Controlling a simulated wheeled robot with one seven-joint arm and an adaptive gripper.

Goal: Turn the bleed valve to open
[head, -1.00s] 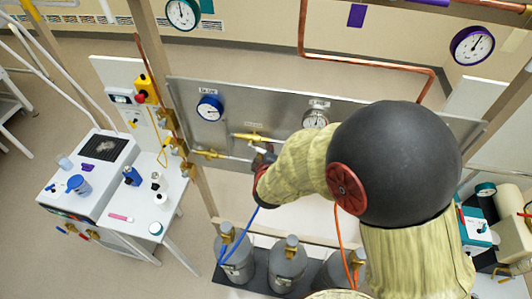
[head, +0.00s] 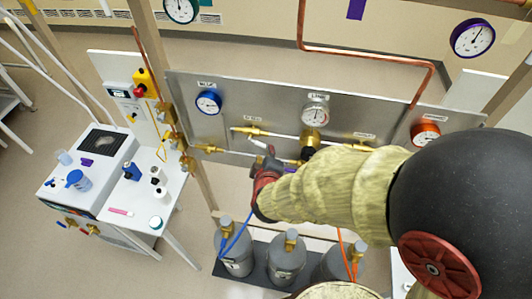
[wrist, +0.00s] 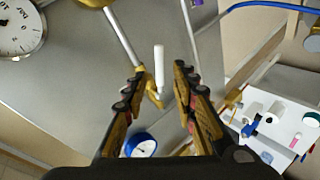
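On the grey panel (head: 350,118), a brass valve (head: 252,130) sits on a thin pipe under a small label too blurred to read; I take it for the bleed valve. In the wrist view the brass valve (wrist: 154,97) carries a white lever (wrist: 159,68) pointing up the picture. My gripper (head: 268,152) is just in front of the panel, below this valve. In the wrist view my gripper (wrist: 154,80) is open, its fingers either side of the lever with gaps showing. Contact with the lever cannot be seen.
A blue-rimmed gauge (head: 208,102), a white gauge (head: 316,111) and an orange gauge (head: 425,132) are on the panel. A brass regulator (head: 310,140) is right of the valve. Grey cylinders (head: 285,262) with hoses stand below. A white bench (head: 150,190) is at left.

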